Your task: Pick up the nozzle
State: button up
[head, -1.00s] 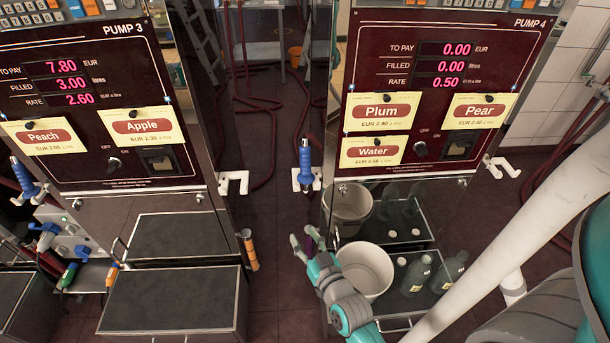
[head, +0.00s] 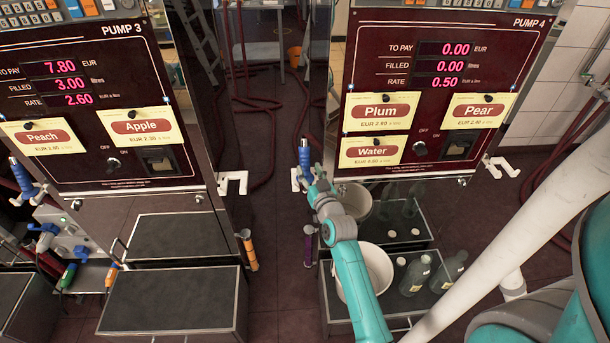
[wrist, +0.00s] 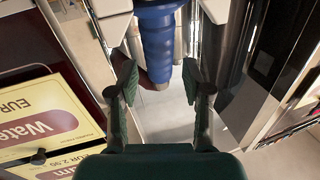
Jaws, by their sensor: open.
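A nozzle with a blue ribbed grip (head: 305,158) sits upright in a white holder (head: 298,179) on the left side of Pump 4. My gripper (head: 316,186) is right by it, just below and to the right in the head view. In the wrist view the blue nozzle (wrist: 158,40) comes down from the top edge, lined up with the gap of my gripper (wrist: 160,75). The fingers are spread, one on each side, with space between them and the grip. I cannot tell how deep it lies between them. The nozzle's upper part is cut off there.
A white bucket (head: 376,262) and several grey bottles (head: 416,272) stand on Pump 4's lower shelves. A purple-handled item (head: 309,243) hangs at its left edge. Pump 3 (head: 110,100) stands on the left, with open floor between the pumps. A yellow Water label (wrist: 45,118) is close in the wrist view.

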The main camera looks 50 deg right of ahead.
aim_at(307, 164)
jog(key=shift+x, duration=2.7)
jog(key=shift+s, duration=0.1)
grip_shut()
